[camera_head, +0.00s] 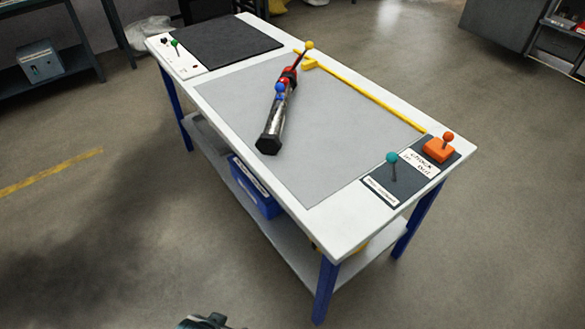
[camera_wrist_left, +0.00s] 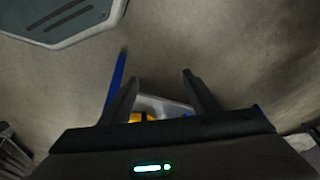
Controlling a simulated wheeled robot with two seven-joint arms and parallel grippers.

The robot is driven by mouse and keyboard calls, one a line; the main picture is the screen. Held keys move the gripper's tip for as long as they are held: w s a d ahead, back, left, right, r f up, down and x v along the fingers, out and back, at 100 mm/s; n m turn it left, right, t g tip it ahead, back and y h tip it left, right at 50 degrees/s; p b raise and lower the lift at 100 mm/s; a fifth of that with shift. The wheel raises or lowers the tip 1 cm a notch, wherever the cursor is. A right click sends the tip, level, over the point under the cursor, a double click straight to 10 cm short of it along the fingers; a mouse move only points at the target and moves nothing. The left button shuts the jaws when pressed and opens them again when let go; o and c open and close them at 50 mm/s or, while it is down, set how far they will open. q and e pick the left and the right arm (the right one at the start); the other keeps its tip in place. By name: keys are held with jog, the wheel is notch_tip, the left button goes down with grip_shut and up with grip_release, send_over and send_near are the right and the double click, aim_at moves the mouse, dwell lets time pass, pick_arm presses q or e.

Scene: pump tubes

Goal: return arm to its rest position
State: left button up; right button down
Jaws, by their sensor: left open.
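My left gripper (camera_wrist_left: 160,88) is open in the left wrist view, with nothing between its two dark fingers. Beyond the fingers are the floor, a blue table leg (camera_wrist_left: 118,82) and part of a pale shelf with something yellow on it. In the head view, only a dark piece that looks like part of my own arm shows at the bottom edge; the left gripper's fingers cannot be made out there. My right gripper is in neither view. A dark and silver pump tube (camera_head: 275,118) with red and blue parts lies on the table's grey mat (camera_head: 340,120), apart from any gripper.
The white table (camera_head: 330,240) has blue legs and a lower shelf holding a blue bin (camera_head: 257,190). A yellow bar (camera_head: 365,95), an orange-knobbed lever (camera_head: 440,148) and a teal-knobbed lever (camera_head: 392,160) are on top. Open floor surrounds the table.

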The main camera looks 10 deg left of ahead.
pick_arm(q)
notch_tip(320, 180, down, 18)
jog(key=s+d+t+p, duration=0.1)
jog(key=s+d+p, duration=0.1)
jog(key=p, duration=0.2)
jog(key=shift+s+h, duration=0.2)
jog(key=shift+h, duration=0.1)
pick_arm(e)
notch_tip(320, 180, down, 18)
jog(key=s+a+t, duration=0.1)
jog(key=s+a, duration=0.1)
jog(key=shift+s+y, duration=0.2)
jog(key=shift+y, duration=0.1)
